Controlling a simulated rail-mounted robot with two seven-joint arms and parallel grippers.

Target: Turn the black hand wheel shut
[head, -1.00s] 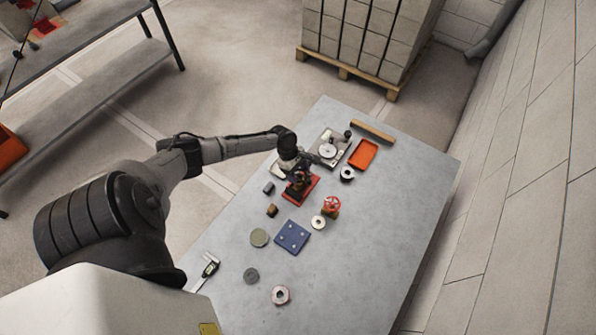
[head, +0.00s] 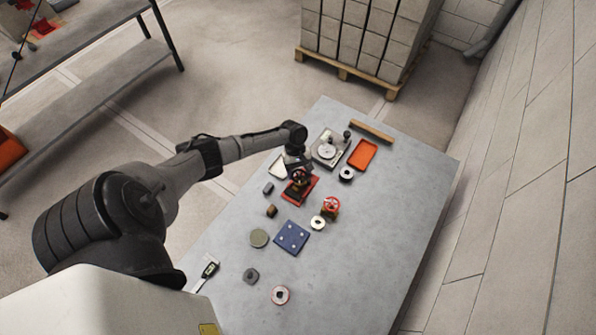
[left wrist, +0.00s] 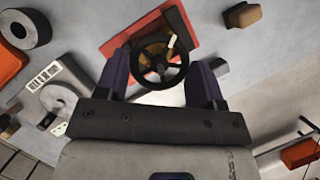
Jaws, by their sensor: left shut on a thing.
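The black hand wheel (left wrist: 160,78) shows in the left wrist view, with spokes, a brassy part behind it and a small pale piece at its upper right rim. It sits over a red base plate (left wrist: 190,22). My left gripper (left wrist: 160,80) has one dark finger at each side of the wheel and is shut on its rim. In the head view the left gripper (head: 298,166) is above the red base plate (head: 313,187), and partly hides the wheel (head: 301,176). My right gripper is not in view.
A red hand wheel on a brass valve (head: 331,205) stands right of the base plate. A blue plate (head: 292,236), a scale (head: 328,150) and an orange tray (head: 363,154) lie around on the grey table (head: 390,230). The table's right side is mostly clear.

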